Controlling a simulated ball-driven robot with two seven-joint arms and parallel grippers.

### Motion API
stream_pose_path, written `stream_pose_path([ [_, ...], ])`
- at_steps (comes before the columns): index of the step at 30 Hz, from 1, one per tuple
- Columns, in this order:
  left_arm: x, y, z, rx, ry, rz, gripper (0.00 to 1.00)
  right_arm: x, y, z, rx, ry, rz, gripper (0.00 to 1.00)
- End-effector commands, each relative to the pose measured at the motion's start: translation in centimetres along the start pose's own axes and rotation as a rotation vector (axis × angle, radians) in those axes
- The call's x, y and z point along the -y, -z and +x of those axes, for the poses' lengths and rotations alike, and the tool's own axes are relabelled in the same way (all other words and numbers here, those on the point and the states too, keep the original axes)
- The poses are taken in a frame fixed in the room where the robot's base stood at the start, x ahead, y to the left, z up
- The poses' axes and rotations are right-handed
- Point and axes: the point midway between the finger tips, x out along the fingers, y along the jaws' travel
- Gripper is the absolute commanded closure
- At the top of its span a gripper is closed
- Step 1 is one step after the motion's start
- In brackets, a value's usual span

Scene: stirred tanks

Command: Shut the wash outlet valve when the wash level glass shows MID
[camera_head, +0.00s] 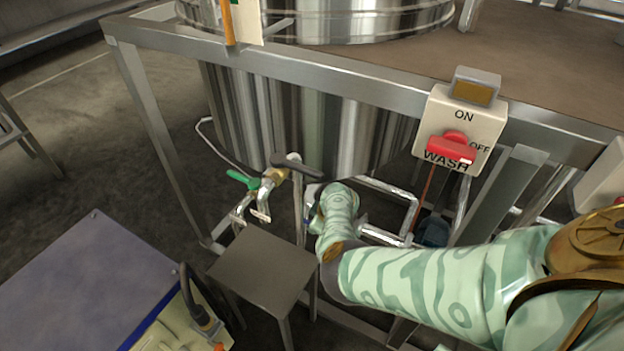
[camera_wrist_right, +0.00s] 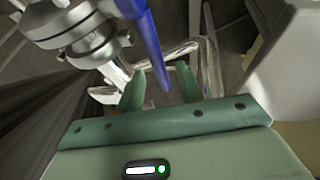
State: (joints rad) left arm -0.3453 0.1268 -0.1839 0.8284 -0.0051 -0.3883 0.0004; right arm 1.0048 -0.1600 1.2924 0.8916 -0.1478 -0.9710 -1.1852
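A valve with a blue lever (camera_wrist_right: 150,45) fills the top of the right wrist view, on a round steel fitting (camera_wrist_right: 85,35). My right gripper (camera_wrist_right: 160,88) is open, its green fingers apart, with the lever's tip appearing between them; whether they touch cannot be told. In the head view my right arm reaches down to the pipework under the steel tank (camera_head: 350,120) and hides its own fingers. An upright orange strip (camera_head: 228,20) beside a pale card is cut off at the top; no MID mark can be read. My left gripper is not in view.
A WASH switch box (camera_head: 488,120) with a red handle (camera_head: 452,148) and an amber lamp (camera_head: 474,93) hangs on the frame rail. A green-handled tap (camera_head: 243,180) and a brass valve (camera_head: 273,177) stand left of my arm. A small grey stool (camera_head: 262,265) stands below.

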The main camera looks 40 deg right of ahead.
Motion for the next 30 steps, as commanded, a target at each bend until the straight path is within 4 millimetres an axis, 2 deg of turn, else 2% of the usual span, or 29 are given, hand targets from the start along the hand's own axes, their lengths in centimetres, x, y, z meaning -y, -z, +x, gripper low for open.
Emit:
stream_pose_path([
  [1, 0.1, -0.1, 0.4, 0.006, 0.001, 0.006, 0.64, 0.1, -0.1, 0.7, 0.002, 0.001, 0.0, 0.64],
  [3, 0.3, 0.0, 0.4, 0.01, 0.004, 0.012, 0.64, 0.0, 0.0, 0.9, 0.001, 0.0, -0.001, 0.64],
  [12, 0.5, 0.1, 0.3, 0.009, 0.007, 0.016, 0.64, -0.1, 0.1, 0.8, -0.002, -0.001, -0.001, 0.64],
  [16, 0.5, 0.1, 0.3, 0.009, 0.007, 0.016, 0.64, -0.1, 0.1, 0.8, -0.002, -0.001, -0.001, 1.0],
  [23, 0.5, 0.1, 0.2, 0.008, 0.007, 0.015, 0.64, -0.2, 0.2, 0.7, -0.006, -0.004, -0.001, 1.0],
  [30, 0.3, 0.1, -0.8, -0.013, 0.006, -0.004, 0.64, -1.4, 1.6, -0.4, -0.075, -0.032, -0.004, 1.0],
])
